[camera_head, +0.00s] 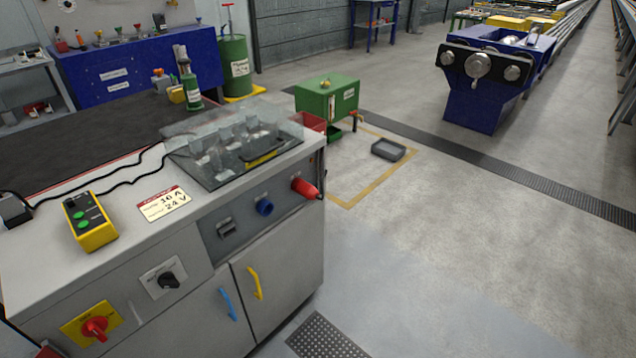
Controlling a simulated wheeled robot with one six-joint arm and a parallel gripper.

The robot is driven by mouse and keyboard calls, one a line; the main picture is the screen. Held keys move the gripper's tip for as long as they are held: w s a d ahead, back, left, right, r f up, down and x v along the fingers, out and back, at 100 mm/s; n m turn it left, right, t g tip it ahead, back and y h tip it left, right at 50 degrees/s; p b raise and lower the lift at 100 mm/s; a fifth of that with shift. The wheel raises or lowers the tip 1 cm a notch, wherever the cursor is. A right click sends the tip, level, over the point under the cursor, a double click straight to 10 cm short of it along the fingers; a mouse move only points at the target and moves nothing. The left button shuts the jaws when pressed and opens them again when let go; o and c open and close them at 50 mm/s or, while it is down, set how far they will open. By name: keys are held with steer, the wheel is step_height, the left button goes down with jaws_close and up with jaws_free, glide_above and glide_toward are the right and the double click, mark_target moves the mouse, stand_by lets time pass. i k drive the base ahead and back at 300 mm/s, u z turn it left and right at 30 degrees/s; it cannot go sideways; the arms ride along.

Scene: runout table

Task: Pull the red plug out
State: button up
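The red plug (305,188) sits in the right end of the dark socket panel (240,227) on the front of the grey cabinet (285,268). It sticks out toward the lower right. A blue round socket or plug (264,207) is to its left, and a dark square socket (227,228) is further left. My gripper does not show in this view, so nothing of mine is seen at the plug.
On the cabinet top are a clear cover (235,140), a yellow button box (90,222) with a black cable, and a label (163,203). Yellow (255,283) and blue (228,304) handles protrude below the panel. The floor (430,270) to the right is clear.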

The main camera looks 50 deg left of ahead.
mark_target(307, 189)
steer(key=u, duration=0.6)
steer(key=i, duration=0.85)
steer(key=u, duration=0.75)
